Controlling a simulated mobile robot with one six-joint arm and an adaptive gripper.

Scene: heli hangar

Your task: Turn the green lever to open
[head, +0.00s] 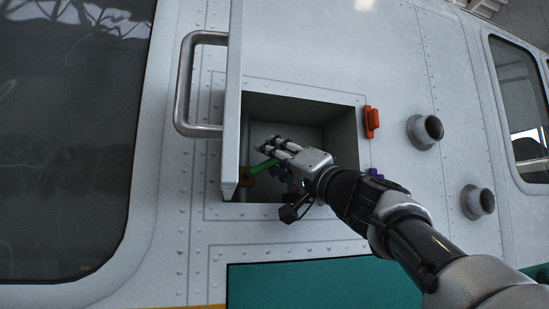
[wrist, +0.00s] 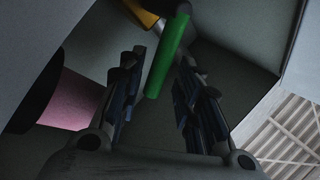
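The green lever (head: 263,166) is inside an open recessed compartment (head: 317,111) in the white helicopter side. In the wrist view the lever (wrist: 166,57) runs from a dark pivot at the top down between my fingers. My gripper (head: 268,153) reaches into the compartment from the right, with its fingertips beside the lever. In the wrist view my gripper (wrist: 155,85) is open, with a finger on each side of the lever and a visible gap on the right. I cannot tell whether the left finger touches it.
The compartment door (head: 232,100) stands open at the left, with a metal handle (head: 184,85). A yellow-orange part (wrist: 142,13) is near the lever's pivot. A red-orange latch (head: 371,122) and a purple part (head: 375,173) sit at the right edge. Two round grey fittings (head: 425,132) (head: 477,202) protrude further right.

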